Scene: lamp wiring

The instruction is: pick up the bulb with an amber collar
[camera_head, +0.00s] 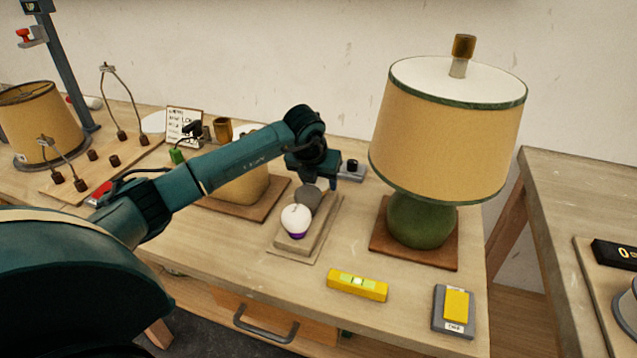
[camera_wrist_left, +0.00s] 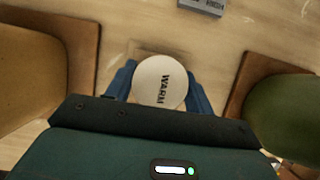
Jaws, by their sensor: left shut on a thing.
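My left gripper (camera_head: 322,182) reaches over a small wooden tray (camera_head: 290,244) and is pointed downward. In the left wrist view its blue fingers (camera_wrist_left: 158,88) are shut around a white round bulb marked WARM (camera_wrist_left: 159,80). The collar of this bulb is hidden from both views, so I cannot see its colour. In the head view a grey, shaded globe (camera_head: 307,198) shows just under the gripper. A white bulb with a purple collar (camera_head: 296,221) sits at the near part of the tray. My right gripper is not in view.
A lamp with a green base (camera_head: 420,222) and tan shade (camera_head: 447,130) stands close on the right. A tan base (camera_head: 243,188) on a brown board is on the left. A yellow level (camera_head: 358,284) and a switch block (camera_head: 454,308) lie in front. A small grey block (camera_wrist_left: 203,5) is behind.

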